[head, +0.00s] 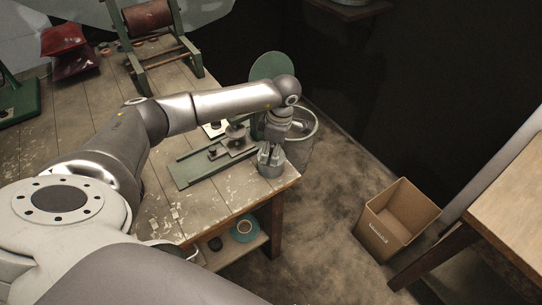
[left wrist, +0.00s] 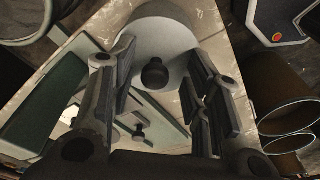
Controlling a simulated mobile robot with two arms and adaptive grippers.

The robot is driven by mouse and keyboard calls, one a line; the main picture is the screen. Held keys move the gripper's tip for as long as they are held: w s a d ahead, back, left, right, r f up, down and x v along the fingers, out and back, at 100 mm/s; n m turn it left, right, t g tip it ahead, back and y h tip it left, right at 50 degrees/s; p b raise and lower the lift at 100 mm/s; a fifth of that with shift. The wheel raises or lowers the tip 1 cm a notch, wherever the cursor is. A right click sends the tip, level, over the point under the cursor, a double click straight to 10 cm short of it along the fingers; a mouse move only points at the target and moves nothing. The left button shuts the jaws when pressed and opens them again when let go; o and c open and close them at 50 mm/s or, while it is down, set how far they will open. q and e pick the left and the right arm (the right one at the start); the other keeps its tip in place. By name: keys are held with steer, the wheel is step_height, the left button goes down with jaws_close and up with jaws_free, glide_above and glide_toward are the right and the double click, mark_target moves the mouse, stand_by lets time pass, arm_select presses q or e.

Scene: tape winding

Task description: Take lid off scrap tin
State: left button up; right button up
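The scrap tin (head: 271,170) is a small grey round tin at the near right corner of the wooden bench. In the left wrist view its pale grey round lid (left wrist: 178,48) shows from above with a black knob (left wrist: 155,73) in its middle. The lid looks seated on the tin. My left gripper (head: 269,153) points down just over the tin. In the left wrist view its fingers (left wrist: 160,88) are spread on either side of the knob, apart from it. My right gripper is not in view.
A green-based device (head: 195,172) stands on the bench (head: 105,125) close left of the tin, with a green disc (head: 270,66) behind. A metal bin (head: 301,143) stands beyond the bench edge. A cardboard box (head: 398,217) sits on the floor, right. A teal roll (head: 244,228) lies on the lower shelf.

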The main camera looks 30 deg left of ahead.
arm_select(q)
steer(key=shift+s+a+f, duration=0.1)
steer(key=shift+s+f, duration=0.05)
steer(key=shift+f, duration=0.2)
steer(key=c, duration=0.3)
steer(key=shift+f, duration=0.1)
steer(key=shift+c, duration=0.9)
steer(key=shift+r, duration=0.4)
jaws_close()
steer(key=shift+w+a+r+b, duration=0.1)
steer(key=shift+w+r+b, duration=0.1)
steer(key=shift+r, duration=0.35)
steer(key=shift+w+a+r+b, duration=0.1)
steer(key=shift+w+r+b, duration=0.1)
steer(key=shift+r, duration=0.35)
steer(key=s+d+r+b, duration=0.3)
steer(key=s+d+r, duration=0.3)
steer(key=s+r, duration=0.4)
steer(key=s, duration=0.3)
steer(key=shift+d+r, duration=0.15)
